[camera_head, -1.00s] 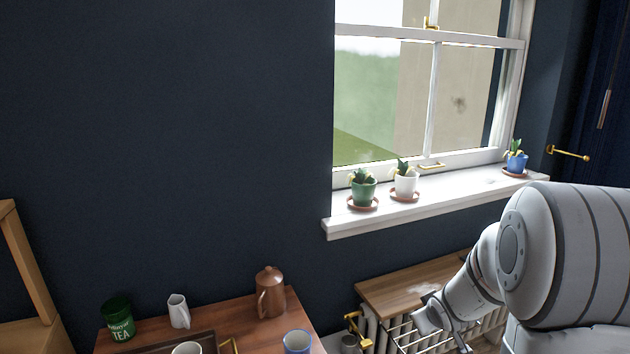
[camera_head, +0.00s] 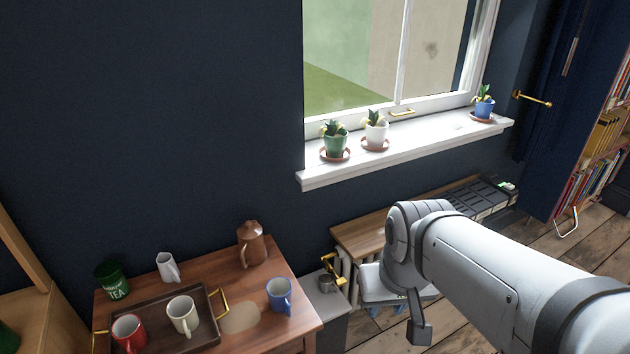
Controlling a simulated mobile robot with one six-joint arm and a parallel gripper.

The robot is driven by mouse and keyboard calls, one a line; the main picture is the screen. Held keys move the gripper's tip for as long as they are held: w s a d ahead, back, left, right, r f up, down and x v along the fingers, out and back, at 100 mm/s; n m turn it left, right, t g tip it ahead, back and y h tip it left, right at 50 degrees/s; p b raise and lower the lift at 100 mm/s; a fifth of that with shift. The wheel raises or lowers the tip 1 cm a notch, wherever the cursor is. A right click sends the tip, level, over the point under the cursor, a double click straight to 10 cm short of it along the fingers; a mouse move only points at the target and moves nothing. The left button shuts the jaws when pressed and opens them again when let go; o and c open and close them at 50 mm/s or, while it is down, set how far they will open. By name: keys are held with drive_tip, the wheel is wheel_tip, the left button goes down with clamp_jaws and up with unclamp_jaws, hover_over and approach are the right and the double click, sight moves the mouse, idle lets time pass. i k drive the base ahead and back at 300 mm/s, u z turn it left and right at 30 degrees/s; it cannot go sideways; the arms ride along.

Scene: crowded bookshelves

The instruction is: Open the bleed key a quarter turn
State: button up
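A brass key-like fitting (camera_head: 333,268), which looks like the bleed key, sits at the left end of the white radiator (camera_head: 346,266) under the window. It is small, and its exact turn is hard to read. A small grey cup (camera_head: 326,284) is just below it on a pale ledge. My gripper (camera_head: 392,296) is right of the key, in front of the radiator, and appears apart from it. My arm hides much of the gripper and the radiator. One dark grey finger-like part points down; the spacing of the fingers does not show clearly.
A wooden shelf (camera_head: 362,236) tops the radiator. Left is a wooden table (camera_head: 262,282) with a tray, mugs, a brown pot (camera_head: 251,246) and a blue mug (camera_head: 279,295). Potted plants stand on the windowsill (camera_head: 412,148). A bookshelf (camera_head: 600,140) is at right.

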sight(340, 282)
drive_tip(key=z, duration=0.65)
drive_tip(key=k, duration=1.4)
drive_tip(key=u, duration=0.7)
drive_tip(key=i, duration=1)
